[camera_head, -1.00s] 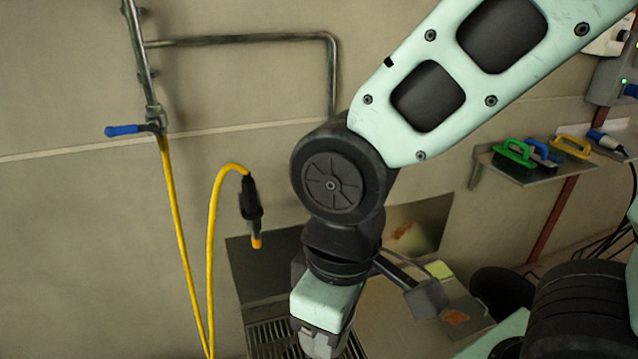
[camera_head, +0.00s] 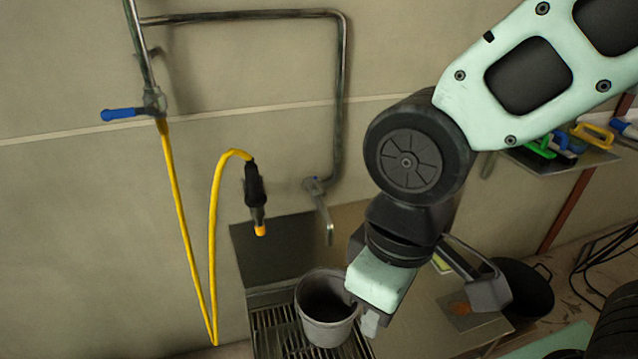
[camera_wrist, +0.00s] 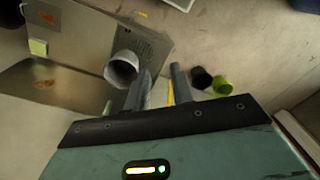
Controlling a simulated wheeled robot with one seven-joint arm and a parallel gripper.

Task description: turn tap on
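A grey tap (camera_head: 322,212) with a small blue part at its top hangs from the end of the wall pipe, above the sink area. A second pipe on the left has a blue lever (camera_head: 122,114) at the top of a yellow hose (camera_head: 178,200). A grey bucket (camera_head: 327,312) stands on a drain grate below the tap; it also shows in the wrist view (camera_wrist: 122,68). My gripper (camera_head: 370,324) is right of the bucket, below and right of the tap, touching neither visibly. In the wrist view, my gripper (camera_wrist: 160,78) has its fingers apart with nothing between them.
The metal counter (camera_head: 400,325) lies under my arm. The hose nozzle (camera_head: 255,195) hangs left of the tap. A wall shelf (camera_head: 565,160) with brushes is at the right. A black pot (camera_head: 525,285) stands behind my gripper. The wall left of the hose is clear.

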